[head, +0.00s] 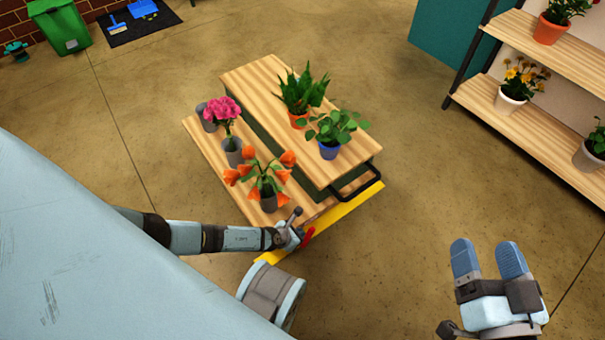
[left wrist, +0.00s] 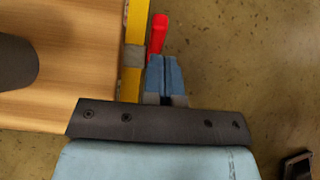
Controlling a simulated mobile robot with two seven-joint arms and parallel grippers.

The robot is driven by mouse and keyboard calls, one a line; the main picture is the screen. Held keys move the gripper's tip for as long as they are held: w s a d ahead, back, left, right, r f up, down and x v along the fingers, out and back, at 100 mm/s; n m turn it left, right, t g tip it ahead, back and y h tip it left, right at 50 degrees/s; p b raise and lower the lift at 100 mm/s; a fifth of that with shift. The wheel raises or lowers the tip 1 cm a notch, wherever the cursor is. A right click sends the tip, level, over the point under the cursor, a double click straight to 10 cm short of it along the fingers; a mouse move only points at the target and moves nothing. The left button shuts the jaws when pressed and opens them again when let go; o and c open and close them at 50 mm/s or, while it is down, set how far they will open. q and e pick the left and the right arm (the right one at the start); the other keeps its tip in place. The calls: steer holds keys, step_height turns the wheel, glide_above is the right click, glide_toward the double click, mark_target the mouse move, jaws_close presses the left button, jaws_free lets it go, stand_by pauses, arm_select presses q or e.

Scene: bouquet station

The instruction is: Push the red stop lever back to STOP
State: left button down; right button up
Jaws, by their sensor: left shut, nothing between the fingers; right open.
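The red stop lever (head: 308,237) is at the near end of the two-level wooden bench, beside its yellow edge strip. It also shows in the left wrist view (left wrist: 158,34), just ahead of my left fingertips. My left gripper (head: 298,234) is shut and empty, low beside the yellow strip. In the left wrist view its blue fingers (left wrist: 164,72) are together and their tips overlap the lever's lower end; I cannot tell whether they touch it. No STOP marking is readable. My right gripper (head: 490,262) is open and empty over the floor at the right.
The yellow strip (head: 345,217) runs along the bench's near end, with a black handle (head: 368,186) above it. Potted flowers, including an orange one (head: 268,200) near my left arm, stand on the bench (head: 250,82). A plant shelf (head: 540,125) is at right. The floor between is clear.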

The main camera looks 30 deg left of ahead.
step_height(320, 180, up, 6)
steer(key=r+t+p, duration=0.1)
steer(key=t+p, duration=0.1)
steer(key=p, duration=0.2)
arm_select(q)
steer(key=s+a+r+p, duration=0.1)
steer(key=s+r+p, duration=0.2)
steer(key=r, duration=0.6)
steer(key=shift+s+a+p, duration=0.15)
steer(key=shift+p, duration=0.15)
arm_select(e)
steer(key=d+f+g+h, duration=0.2)
steer(key=d+f+h, duration=0.1)
steer(key=f, duration=0.5)
steer(key=shift+s+d+m+g, duration=0.15)
steer(key=shift+s+m+g, duration=0.05)
steer(key=shift+m+g, duration=0.2)
arm_select(q)
steer(key=shift+s, duration=0.1)
